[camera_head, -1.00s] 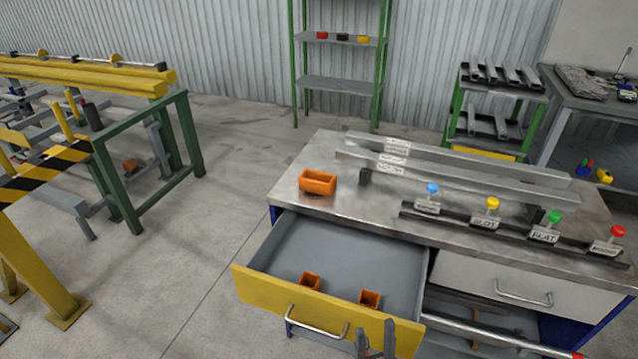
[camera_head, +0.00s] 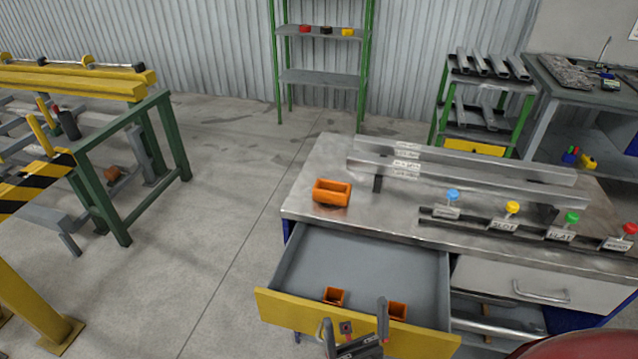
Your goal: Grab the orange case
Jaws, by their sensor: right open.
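An orange case (camera_head: 332,192), open at the top, sits on the metal table top near its left front edge. Two smaller orange cases lie in the open drawer, one to the left (camera_head: 333,296) and one to the right (camera_head: 398,311). My right gripper (camera_head: 354,322) is at the bottom of the view, over the front of the drawer. Its fingers are apart with nothing between them. It partly covers the right small case. My left gripper is not in view.
The grey drawer with a yellow front (camera_head: 275,312) is pulled out below the table top (camera_head: 308,172). Metal rails (camera_head: 470,172) and a row of coloured knobs (camera_head: 512,208) stand on the table.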

